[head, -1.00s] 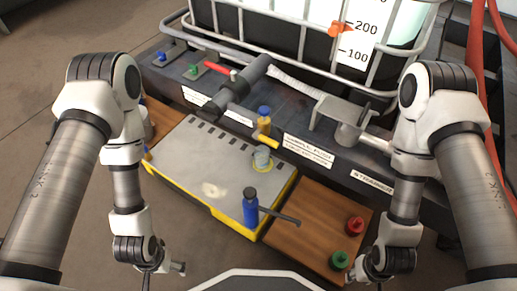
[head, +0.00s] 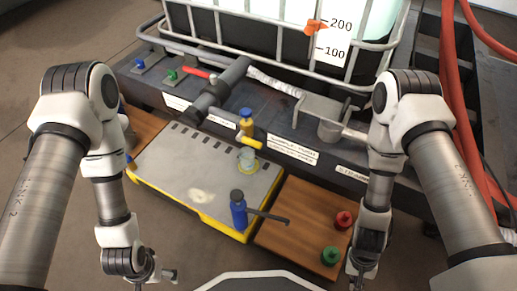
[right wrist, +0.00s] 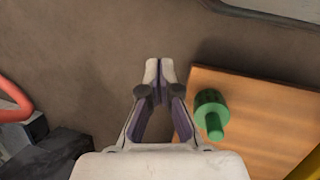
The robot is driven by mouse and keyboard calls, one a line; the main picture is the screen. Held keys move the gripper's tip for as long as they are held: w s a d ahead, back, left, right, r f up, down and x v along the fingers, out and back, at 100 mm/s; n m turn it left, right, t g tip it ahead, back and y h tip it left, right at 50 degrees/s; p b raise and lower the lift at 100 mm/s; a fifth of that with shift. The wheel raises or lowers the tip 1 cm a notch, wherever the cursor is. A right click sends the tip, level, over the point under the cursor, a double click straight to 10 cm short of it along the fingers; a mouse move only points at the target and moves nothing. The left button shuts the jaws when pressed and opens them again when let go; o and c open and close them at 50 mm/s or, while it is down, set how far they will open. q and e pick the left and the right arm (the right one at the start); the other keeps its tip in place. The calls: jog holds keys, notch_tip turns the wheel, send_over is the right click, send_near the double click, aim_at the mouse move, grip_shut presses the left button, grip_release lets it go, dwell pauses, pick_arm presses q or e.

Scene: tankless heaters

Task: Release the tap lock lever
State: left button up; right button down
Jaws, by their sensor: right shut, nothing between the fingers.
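The grey tap valve (head: 222,90) lies across the front ledge of the caged tank. A red lever (head: 196,73) sticks out to its left and looks like the tap lock lever. Below the valve is a small brass-coloured tap with a blue top (head: 246,122) and a yellow spout. My right gripper (right wrist: 160,66) is shut and empty, over the floor beside the wooden board's edge. It is well away from the red lever. My left gripper (head: 172,275) is low at the front left, away from the tap; its finger gap is too small to judge.
A grey-topped yellow case (head: 190,165) holds a clear cup (head: 247,158) and a blue bottle (head: 238,210) with a dark spout. The wooden board (head: 285,225) bears a red cap (head: 344,219) and a green cap (head: 330,256). Red hoses (head: 453,90) hang at the right.

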jog(key=w+a+f+m+y, duration=0.1)
jog(key=w+a+m+y, duration=0.2)
jog(key=a, duration=0.2)
jog(key=w+a+f+m+y, duration=0.1)
jog(key=w+a+m+y, duration=0.3)
jog(key=a, duration=0.1)
jog(key=w+a+f+m+y, duration=0.1)
jog(key=w+a+m+y, duration=0.3)
jog(key=a, duration=0.1)
jog(key=shift+a, duration=0.2)
jog(key=w+a+r+m+t+y, duration=0.2)
jog(key=w+t, duration=0.1)
jog(key=w, duration=0.3)
jog(key=w+a+r+m+t+y, duration=0.1)
jog(key=w+r+m+t+y, duration=0.15)
jog(key=w, duration=0.35)
jog(key=m+t+y, duration=0.1)
jog(key=t+y, duration=0.3)
jog(key=t, duration=0.4)
send_near(252, 143)
notch_tip(252, 143, down, 3)
jog(key=d, duration=0.3)
jog(key=shift+s+a+f, duration=0.1)
jog(key=shift+f, duration=0.2)
jog(key=b+x, duration=0.3)
jog(key=x, duration=0.7)
